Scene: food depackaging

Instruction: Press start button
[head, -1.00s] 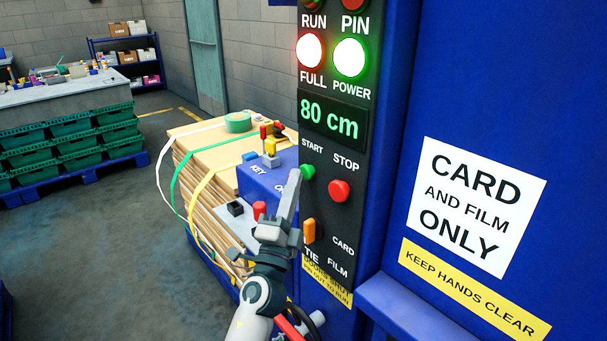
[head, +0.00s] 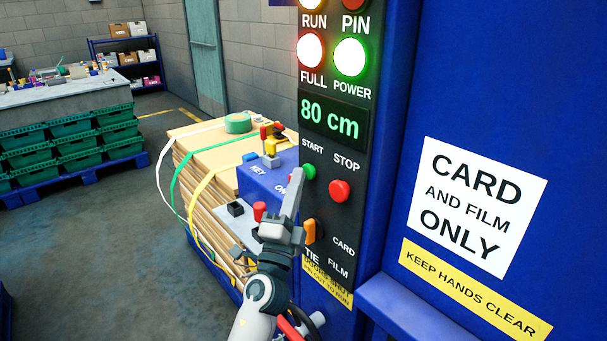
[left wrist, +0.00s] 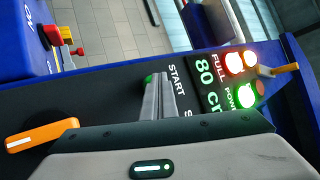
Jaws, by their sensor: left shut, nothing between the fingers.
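The green START button (head: 308,171) is on the dark control panel, under the green "80 cm" display (head: 332,118). In the left wrist view a bit of the green button (left wrist: 148,79) shows at the tip of my fingers. My left gripper (head: 295,176) is shut and empty, its fingers pointing up just left of the button in the head view. It also shows in the left wrist view (left wrist: 158,82). I cannot tell whether the fingertips touch the button. The red STOP button (head: 339,191) sits to its right. My right gripper is not in view.
An orange TIE/CARD/FILM switch (head: 309,231) is lower on the panel. A blue key box (head: 268,181) and a strapped cardboard stack (head: 205,165) stand left of the panel. Green crates (head: 75,140) stand at far left. The floor between is clear.

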